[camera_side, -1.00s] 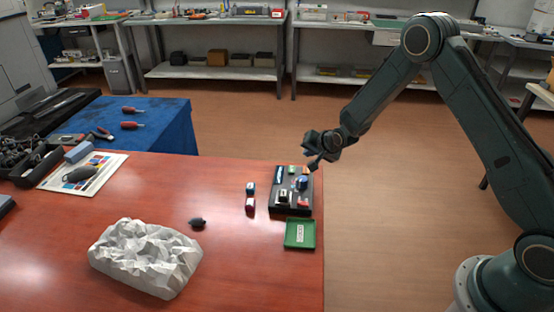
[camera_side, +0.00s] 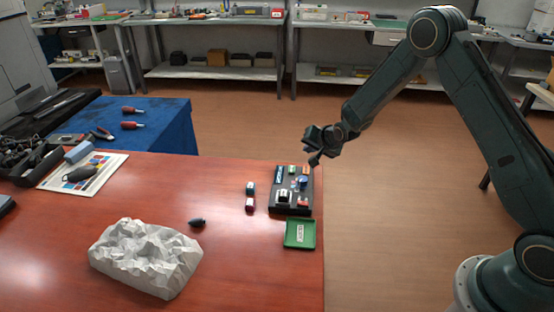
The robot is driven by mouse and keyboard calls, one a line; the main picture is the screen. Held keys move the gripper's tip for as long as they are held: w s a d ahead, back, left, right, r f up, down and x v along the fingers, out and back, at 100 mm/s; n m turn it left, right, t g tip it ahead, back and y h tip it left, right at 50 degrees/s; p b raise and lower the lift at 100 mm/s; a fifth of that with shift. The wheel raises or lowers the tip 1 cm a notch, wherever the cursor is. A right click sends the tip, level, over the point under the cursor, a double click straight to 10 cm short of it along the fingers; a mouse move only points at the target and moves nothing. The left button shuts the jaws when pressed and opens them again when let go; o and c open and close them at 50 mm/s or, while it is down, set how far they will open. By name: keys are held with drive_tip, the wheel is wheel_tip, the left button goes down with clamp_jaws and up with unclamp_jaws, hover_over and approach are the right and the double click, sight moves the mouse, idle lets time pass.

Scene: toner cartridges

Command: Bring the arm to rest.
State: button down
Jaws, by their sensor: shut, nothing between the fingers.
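My gripper (camera_side: 314,160) is shut and empty. It hangs in the air above the far right corner of the black cartridge tray (camera_side: 275,207), near the table's right edge. The tray holds several small cartridges and coloured parts, among them a white and dark one (camera_side: 284,196) at the front left and a red one (camera_side: 303,202) at the front right. A blue and white cartridge (camera_side: 250,188) and a red and white cartridge (camera_side: 250,204) stand on the table just left of the tray. The finger details are too small to make out.
A green tray (camera_side: 300,241) lies in front of the black tray. Crumpled white paper (camera_side: 146,257) and a small dark object (camera_side: 197,223) lie to the left. A printed sheet (camera_side: 106,171) lies at the far left. The table's front middle is clear.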

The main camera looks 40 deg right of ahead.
drive_tip(key=s+a+r+n+g, duration=0.1)
drive_tip(key=s+a+r+n, duration=0.15)
drive_tip(key=s+r, duration=0.65)
drive_tip(key=s+a+r+n, duration=0.25)
drive_tip(key=s+r, duration=0.25)
drive_tip(key=r, duration=0.7)
drive_tip(key=s+a+r+n+g, duration=0.1)
drive_tip(key=s+r+n, duration=0.2)
drive_tip(key=s, duration=1)
drive_tip(key=s+a+r+n+g+y, duration=0.1)
drive_tip(key=s+a+r+n, duration=0.1)
drive_tip(key=s, duration=1.2)
drive_tip(key=shift+r+n, duration=0.4)
